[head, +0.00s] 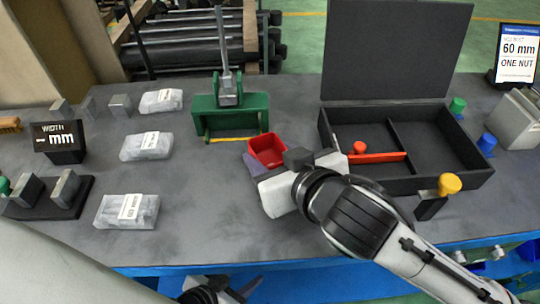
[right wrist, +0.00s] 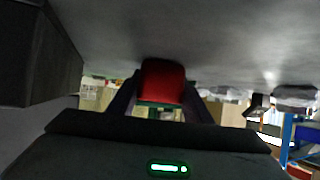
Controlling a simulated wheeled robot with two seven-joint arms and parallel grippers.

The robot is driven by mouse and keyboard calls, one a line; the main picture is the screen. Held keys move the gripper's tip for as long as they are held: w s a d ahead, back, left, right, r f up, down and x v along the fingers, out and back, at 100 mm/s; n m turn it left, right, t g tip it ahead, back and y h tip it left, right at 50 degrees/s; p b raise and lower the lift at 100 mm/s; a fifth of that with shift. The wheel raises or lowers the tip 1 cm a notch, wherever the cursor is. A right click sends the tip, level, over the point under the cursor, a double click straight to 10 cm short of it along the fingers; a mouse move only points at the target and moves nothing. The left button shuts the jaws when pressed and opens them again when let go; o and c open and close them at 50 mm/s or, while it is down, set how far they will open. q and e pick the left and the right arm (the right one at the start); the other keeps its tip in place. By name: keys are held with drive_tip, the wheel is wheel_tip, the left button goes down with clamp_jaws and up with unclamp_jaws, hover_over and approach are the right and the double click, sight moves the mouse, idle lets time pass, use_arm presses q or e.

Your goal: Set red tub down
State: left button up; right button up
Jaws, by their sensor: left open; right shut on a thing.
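The red tub (head: 267,149) is in the middle of the table, just in front of the green stand (head: 231,115). My right gripper (head: 266,162) is shut on it, and the right arm reaches in from the lower right. In the right wrist view the tub (right wrist: 162,82) sits between the two dark fingers (right wrist: 155,100), close to the grey table surface. I cannot tell whether its base touches the table. My left gripper (head: 218,292) is open and empty at the bottom edge, below the table's front edge, partly cut off.
An open black case (head: 400,185) with a divider and a raised lid stands right of the tub. Clear packets (head: 127,211) and metal blocks lie on the left. A yellow-topped piece (head: 449,184) stands at the case's front corner.

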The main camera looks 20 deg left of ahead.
drive_tip(key=shift+f, duration=0.15)
drive_tip(key=o, duration=1.1)
